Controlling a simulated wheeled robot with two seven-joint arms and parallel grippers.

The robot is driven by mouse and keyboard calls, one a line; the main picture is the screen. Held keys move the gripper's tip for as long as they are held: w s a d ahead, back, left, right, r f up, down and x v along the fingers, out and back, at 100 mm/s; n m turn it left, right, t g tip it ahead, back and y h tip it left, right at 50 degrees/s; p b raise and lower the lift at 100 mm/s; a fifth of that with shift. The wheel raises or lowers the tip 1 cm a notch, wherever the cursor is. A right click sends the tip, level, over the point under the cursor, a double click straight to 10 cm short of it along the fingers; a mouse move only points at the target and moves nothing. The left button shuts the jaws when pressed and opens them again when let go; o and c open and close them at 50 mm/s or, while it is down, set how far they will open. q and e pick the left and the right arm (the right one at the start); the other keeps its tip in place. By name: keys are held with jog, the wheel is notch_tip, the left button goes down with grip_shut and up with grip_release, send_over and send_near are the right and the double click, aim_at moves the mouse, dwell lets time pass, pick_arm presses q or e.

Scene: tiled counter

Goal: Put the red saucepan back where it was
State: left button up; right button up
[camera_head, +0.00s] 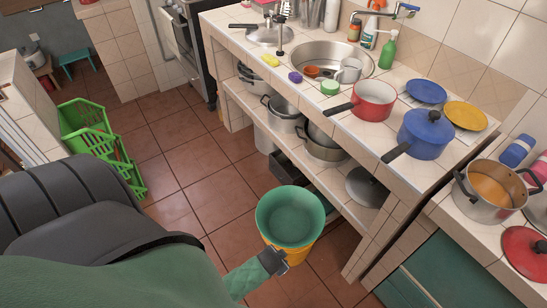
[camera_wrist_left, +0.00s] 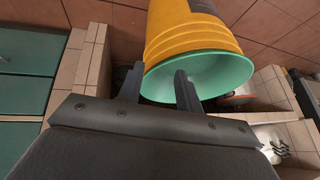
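The red saucepan (camera_head: 374,101) stands upright on the tiled counter to the right of the sink, its dark handle pointing left, in the head view. A blue saucepan (camera_head: 425,135) with a lid stands to its right, apart from it. My right gripper is in neither view.
The sink (camera_head: 325,60) holds dishes. Blue and yellow plates (camera_head: 464,115) lie behind the blue saucepan. A steel pot (camera_head: 490,192) and red lid (camera_head: 527,250) stand at the right. Pots fill the lower shelf (camera_head: 236,92). A green crate (camera_head: 100,140) stands on the floor at left.

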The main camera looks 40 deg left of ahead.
pick_arm(q)
jog(key=s+d+f+g, duration=0.2)
jog(key=s+d, duration=0.1)
jog(key=s, duration=0.4)
jog(key=s+d+f+n+g+h, duration=0.1)
jog(key=s+d+f+g, duration=0.1)
jog(key=s+d, duration=0.2)
jog(key=s, duration=0.3)
jog(key=shift+s+f+g, duration=0.15)
jog(key=shift+f+g, duration=0.15)
